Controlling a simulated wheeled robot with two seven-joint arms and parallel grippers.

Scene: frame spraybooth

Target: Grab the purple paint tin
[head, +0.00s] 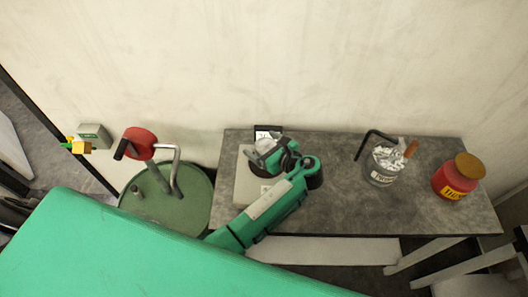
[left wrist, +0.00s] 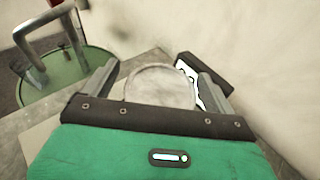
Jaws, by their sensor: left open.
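No purple surface shows in either view. A round, pale, mottled grey top (left wrist: 160,88), like a tin's lid, lies between the fingers of my left gripper (left wrist: 150,70) in the left wrist view. Its sides are hidden, so I cannot tell if it is the purple tin. In the head view my left gripper (head: 267,150) is over the left end of the grey bench (head: 335,205), at a small whitish round thing (head: 264,144). The gripper is open, with its fingers on either side of the round top. My right gripper is not in view.
A pale box or plate (head: 247,183) lies under my left gripper. A dark-edged card (head: 268,131) stands behind it by the wall. A green drum (head: 190,203) with a bent pipe is left. A glass jar (head: 381,165) and a red jar (head: 457,178) stand right. Mid-bench is clear.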

